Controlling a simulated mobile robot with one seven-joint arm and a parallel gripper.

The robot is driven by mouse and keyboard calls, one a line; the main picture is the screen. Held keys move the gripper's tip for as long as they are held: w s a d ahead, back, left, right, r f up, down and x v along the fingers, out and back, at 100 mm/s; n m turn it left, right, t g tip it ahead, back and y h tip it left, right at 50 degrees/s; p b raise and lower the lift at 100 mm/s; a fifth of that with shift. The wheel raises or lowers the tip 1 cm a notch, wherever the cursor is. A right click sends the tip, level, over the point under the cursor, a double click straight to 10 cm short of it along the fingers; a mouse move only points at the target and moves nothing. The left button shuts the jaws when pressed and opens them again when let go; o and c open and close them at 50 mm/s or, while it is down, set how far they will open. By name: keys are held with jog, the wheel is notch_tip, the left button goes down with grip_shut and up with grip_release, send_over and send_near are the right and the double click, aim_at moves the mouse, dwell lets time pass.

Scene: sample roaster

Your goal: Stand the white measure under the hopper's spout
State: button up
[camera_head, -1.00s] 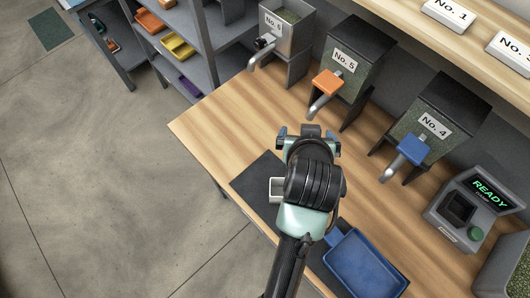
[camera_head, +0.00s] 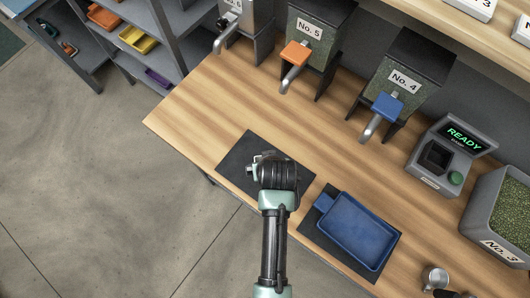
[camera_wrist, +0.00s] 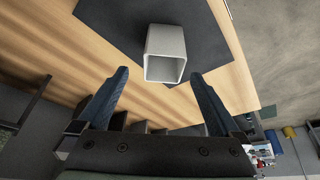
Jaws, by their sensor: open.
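The white measure (camera_wrist: 165,52) is a square, hollow cup on a dark mat (camera_wrist: 100,15) in the wrist view. Its open end faces the camera. My gripper (camera_wrist: 159,78) is open, its two blue fingers apart, with the measure just ahead of and between the fingertips; I see no contact. In the head view my gripper (camera_head: 262,160) is over the left dark mat and mostly hides the measure. Spouts hang from hopper No. 4 (camera_head: 418,65), hopper No. 5 (camera_head: 322,25) and hopper No. 6 (camera_head: 262,15). The space below these spouts looks empty.
A blue tray (camera_head: 355,232) lies on a second dark mat to the right. A READY device (camera_head: 450,155) and a No. 3 bin of beans (camera_head: 500,215) stand further right. A metal cup (camera_head: 435,277) is at lower right. Bare wood lies between mats and hoppers.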

jog(key=shift+a+p+x, duration=0.15)
jog(key=shift+p+x, duration=0.1)
jog(key=shift+x, duration=1.05)
jog(key=shift+a+p+x, duration=0.1)
jog(key=shift+p+x, duration=0.15)
jog(key=shift+x, duration=1.05)
jog(key=shift+s, duration=0.1)
jog(key=c, duration=1.5)
jog(key=shift+m+h, duration=0.3)
jog(key=shift+m, duration=0.5)
jog(key=b+v, duration=0.6)
jog(key=v, duration=0.2)
jog(key=shift+b, duration=0.35)
jog(key=shift+c, duration=0.2)
jog(key=shift+s+r, duration=0.1)
